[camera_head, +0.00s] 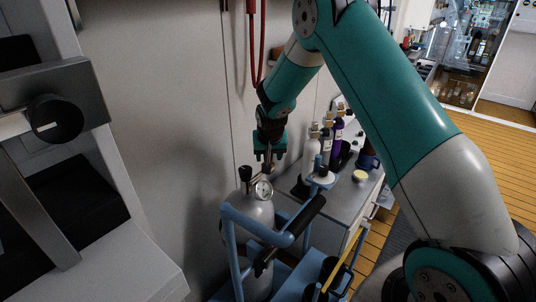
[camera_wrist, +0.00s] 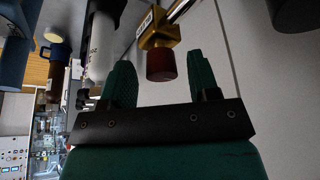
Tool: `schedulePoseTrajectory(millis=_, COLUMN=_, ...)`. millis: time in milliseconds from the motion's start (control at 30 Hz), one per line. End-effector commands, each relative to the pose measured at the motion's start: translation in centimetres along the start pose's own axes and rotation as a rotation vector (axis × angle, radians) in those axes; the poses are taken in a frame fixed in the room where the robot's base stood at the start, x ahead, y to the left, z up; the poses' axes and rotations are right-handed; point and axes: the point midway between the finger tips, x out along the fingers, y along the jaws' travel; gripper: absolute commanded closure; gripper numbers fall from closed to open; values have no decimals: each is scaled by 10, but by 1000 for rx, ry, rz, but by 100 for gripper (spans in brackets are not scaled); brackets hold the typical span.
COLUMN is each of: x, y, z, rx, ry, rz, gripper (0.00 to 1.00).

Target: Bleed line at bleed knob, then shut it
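A dark red knob (camera_wrist: 161,66) on a brass fitting (camera_wrist: 158,32) shows in the wrist view; it looks like the bleed knob. My gripper (camera_head: 269,158) is open, with its two green fingers on either side of the red knob and a gap on each side. I cannot tell how far the fingertips are from it in depth. In the head view my gripper points down, just above a grey gas cylinder (camera_head: 256,217) with a round gauge (camera_head: 263,190) and a black top knob (camera_head: 245,173). The red knob is not clear there.
A blue trolley frame (camera_head: 228,222) surrounds the cylinder.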

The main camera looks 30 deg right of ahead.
Motion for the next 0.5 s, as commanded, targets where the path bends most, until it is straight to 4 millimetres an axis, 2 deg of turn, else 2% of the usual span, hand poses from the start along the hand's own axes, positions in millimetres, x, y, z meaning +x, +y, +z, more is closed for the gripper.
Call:
schedulePoseTrajectory(millis=333, x=-4, y=-1, z=-1, rx=-2, ry=4, rz=-3, gripper=44)
schedulePoseTrajectory(millis=500, x=-30, y=-1, z=-2, rx=-1, ry=7, rz=-4, gripper=44)
